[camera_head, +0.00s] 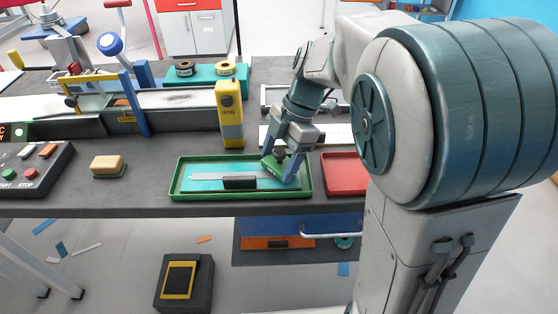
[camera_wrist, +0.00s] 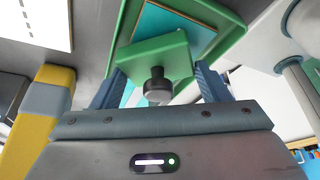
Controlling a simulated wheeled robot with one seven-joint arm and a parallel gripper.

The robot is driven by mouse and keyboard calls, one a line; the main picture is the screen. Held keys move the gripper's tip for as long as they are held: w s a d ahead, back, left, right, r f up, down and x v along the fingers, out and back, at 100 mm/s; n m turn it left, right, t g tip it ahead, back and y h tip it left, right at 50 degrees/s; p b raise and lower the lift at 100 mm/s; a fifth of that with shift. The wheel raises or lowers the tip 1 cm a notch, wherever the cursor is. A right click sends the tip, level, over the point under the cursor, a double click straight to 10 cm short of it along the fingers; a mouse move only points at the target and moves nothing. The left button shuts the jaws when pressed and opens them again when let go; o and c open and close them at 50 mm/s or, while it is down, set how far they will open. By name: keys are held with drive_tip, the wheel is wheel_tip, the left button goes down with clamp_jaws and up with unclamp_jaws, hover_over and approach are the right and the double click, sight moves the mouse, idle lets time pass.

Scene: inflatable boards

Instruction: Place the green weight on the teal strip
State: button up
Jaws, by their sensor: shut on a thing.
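The teal strip (camera_head: 205,184) lies flat in a green tray (camera_head: 178,190) near the table's front edge. A grey bar with a black block (camera_head: 240,183) lies across the strip's middle. My gripper (camera_head: 283,170) is over the right end of the tray, pointing down. It is shut on the green weight (camera_head: 270,163), which looks tilted in the head view. In the wrist view the green weight (camera_wrist: 170,55) shows its dark knob between my two fingers. The green tray (camera_wrist: 235,28) shows beyond it. I cannot tell whether the weight touches the strip.
A red tray (camera_head: 345,175) stands close to the right of the green tray. A yellow upright device (camera_head: 231,115) stands behind it. A yellow sponge-like block (camera_head: 107,166) and a button box (camera_head: 35,168) are at left. Bare table lies between the block and the green tray.

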drive_tip(key=shift+f, duration=0.3)
drive_tip(key=shift+f, duration=0.1)
drive_tip(key=shift+f, duration=0.1)
drive_tip(key=o, duration=1.1)
